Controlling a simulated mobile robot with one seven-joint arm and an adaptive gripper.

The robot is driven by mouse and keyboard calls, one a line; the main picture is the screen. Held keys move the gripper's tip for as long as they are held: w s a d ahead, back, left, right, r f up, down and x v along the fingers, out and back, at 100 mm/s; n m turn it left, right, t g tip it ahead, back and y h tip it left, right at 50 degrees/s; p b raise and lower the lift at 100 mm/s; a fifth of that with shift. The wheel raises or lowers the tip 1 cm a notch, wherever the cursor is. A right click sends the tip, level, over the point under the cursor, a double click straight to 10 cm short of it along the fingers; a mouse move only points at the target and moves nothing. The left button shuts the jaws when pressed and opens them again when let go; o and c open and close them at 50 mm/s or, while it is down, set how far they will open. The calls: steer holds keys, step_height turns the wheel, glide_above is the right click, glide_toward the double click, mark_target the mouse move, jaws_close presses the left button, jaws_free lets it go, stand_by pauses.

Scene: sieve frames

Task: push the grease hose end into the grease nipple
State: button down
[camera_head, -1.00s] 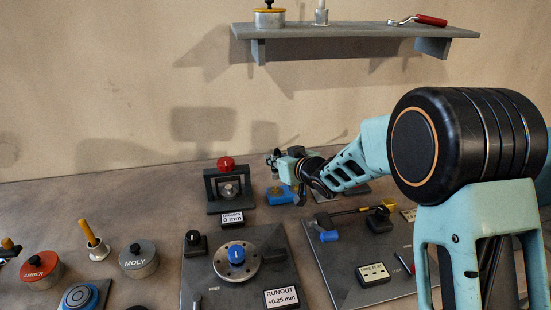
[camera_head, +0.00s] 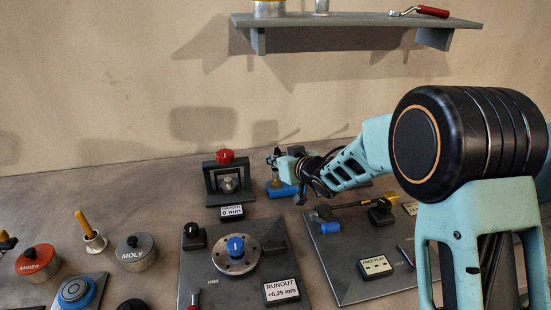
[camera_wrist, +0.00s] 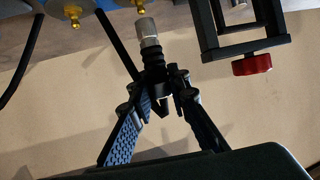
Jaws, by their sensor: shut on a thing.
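The hose end, a silver tip (camera_wrist: 147,32) on a black ribbed sleeve (camera_wrist: 154,62), stands out from between the fingers of my gripper (camera_wrist: 163,92) in the wrist view. My gripper is shut on the sleeve. Two brass grease nipples show at the top left of the wrist view, the nearer one (camera_wrist: 73,15) and another (camera_wrist: 103,3) cut by the edge. The silver tip is apart from both in the picture. In the head view my gripper (camera_head: 275,163) is at the back of the bench, above a blue part (camera_head: 283,190); the hose end is too small there to make out.
A dark frame with a red knob (camera_head: 225,157) stands just left of my gripper; the knob also shows in the wrist view (camera_wrist: 252,65). A runout plate with a blue knob (camera_head: 235,246) and a plate with a yellow bar (camera_head: 352,204) lie in front. A shelf (camera_head: 350,22) hangs above.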

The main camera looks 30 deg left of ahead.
steer(key=shift+f+b, duration=0.8)
steer(key=shift+f, duration=0.15)
steer(key=c, duration=1.8)
jaws_free()
steer(key=shift+r, duration=0.1)
steer(key=shift+o, duration=0.2)
steer(key=shift+d, duration=0.1)
steer(key=v, duration=0.7)
steer(key=shift+r, duration=0.15)
steer(key=shift+s+d, duration=0.1)
steer(key=shift+d, duration=0.05)
